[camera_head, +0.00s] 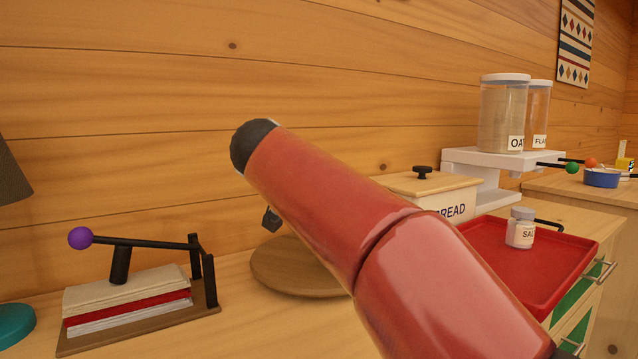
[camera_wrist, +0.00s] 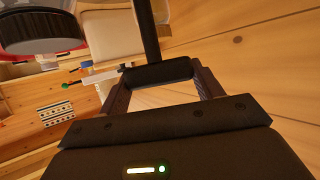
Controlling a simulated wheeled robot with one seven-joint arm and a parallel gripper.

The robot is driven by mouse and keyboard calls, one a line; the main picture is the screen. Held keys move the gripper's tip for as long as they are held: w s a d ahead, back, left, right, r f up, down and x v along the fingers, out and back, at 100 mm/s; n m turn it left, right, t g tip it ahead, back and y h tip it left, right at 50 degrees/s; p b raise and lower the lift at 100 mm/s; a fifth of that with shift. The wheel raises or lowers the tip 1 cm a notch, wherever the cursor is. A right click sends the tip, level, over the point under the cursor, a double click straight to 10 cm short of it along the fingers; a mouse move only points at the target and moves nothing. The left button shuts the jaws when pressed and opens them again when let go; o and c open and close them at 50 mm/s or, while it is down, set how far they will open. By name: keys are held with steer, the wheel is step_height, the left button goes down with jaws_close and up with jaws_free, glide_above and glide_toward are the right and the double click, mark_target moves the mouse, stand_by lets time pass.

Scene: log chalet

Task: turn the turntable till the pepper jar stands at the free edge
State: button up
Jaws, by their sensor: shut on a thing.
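The turntable (camera_head: 275,272) is a round wooden disc on the counter in the head view. My red arm crosses in front of it and hides most of its top. In the wrist view my gripper (camera_wrist: 160,74) is shut on a black handle (camera_wrist: 146,28), a rod with a crosswise bar between the fingertips. I cannot see where the rod joins the turntable. A jar with a ribbed black lid (camera_wrist: 42,45) shows at the upper left of the wrist view, close to the gripper. Its label is out of sight, so I cannot tell whether it is the pepper jar.
A bread box (camera_head: 455,198) stands behind my arm. A red tray (camera_head: 565,262) with a salt jar (camera_head: 520,232) is at the right. A lever press (camera_head: 135,312) with a purple knob stands at the left.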

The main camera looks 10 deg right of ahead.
steer(key=shift+m+g+h, duration=0.4)
steer(key=shift+m, duration=0.1)
stand_by(0.3)
steer(key=o, duration=1.4)
steer(key=v, duration=0.7)
steer(key=shift+s+a, duration=0.2)
steer(key=shift+s, duration=0.1)
